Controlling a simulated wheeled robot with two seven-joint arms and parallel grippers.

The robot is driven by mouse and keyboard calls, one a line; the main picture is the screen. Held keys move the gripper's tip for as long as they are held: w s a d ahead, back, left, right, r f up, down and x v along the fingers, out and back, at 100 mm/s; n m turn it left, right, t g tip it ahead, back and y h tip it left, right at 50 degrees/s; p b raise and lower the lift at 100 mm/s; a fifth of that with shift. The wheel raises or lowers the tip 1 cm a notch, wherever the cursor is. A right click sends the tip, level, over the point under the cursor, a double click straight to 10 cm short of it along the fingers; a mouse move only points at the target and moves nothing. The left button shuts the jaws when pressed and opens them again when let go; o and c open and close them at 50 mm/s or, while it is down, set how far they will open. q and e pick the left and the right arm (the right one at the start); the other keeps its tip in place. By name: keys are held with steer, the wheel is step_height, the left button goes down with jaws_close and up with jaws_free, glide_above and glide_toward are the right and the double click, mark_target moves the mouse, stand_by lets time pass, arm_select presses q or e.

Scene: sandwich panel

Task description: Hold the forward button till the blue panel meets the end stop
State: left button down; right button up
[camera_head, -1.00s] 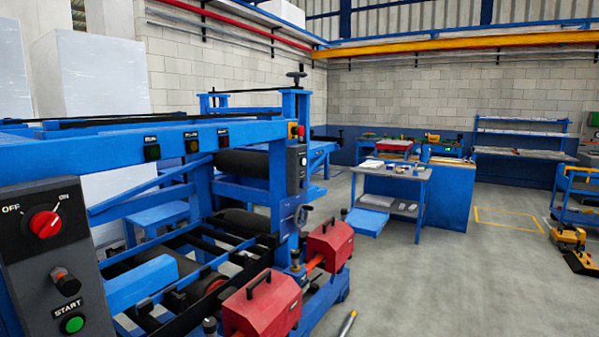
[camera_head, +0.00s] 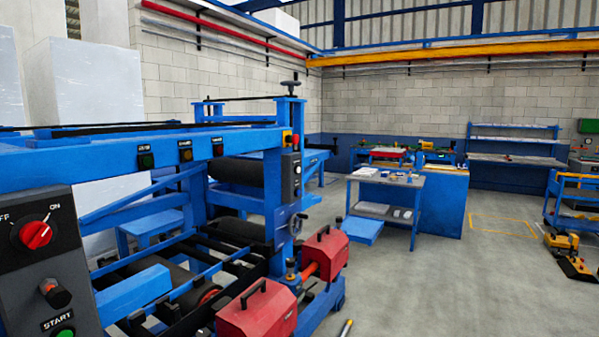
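The blue machine frame (camera_head: 90,156) fills the left side of the head view. Its crossbar carries three small labelled buttons: a green one (camera_head: 146,160), an amber one (camera_head: 186,154) and a red one (camera_head: 218,149). Their labels are too small to read. A blue block (camera_head: 133,290) lies low inside the frame among the rails; I cannot tell whether it is the blue panel. No end stop can be made out. Neither of my grippers is in view.
A dark control box (camera_head: 42,265) with a red OFF/ON knob (camera_head: 36,235) stands at the near left. Red motor housings (camera_head: 257,311) sit along the machine's right side. A blue-legged table (camera_head: 385,190) stands further back.

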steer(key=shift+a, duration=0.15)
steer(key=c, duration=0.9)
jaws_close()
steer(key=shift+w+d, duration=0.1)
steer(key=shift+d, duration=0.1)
